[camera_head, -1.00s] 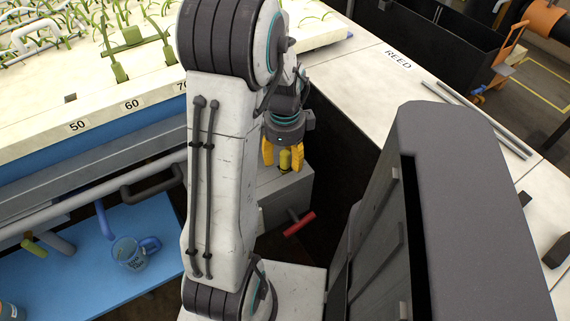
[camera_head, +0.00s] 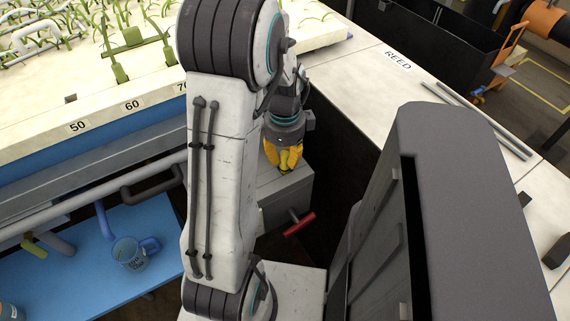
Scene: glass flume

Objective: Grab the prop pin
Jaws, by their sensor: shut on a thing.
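My gripper (camera_head: 284,158), with yellow fingers, points down over a grey block (camera_head: 287,192) just right of my arm. Its fingers are shut on the prop pin (camera_head: 285,166), a small olive-yellow piece at the top of the block. The fingers hide most of the pin. I cannot tell whether the pin still touches the block.
A red-handled valve (camera_head: 300,224) sticks out below the block. A blue shelf (camera_head: 90,270) with a mug (camera_head: 129,252) is at lower left. The planted flume bed (camera_head: 100,65) is at upper left. A dark gap lies right of the block, beside a pale ledge marked REED (camera_head: 370,75).

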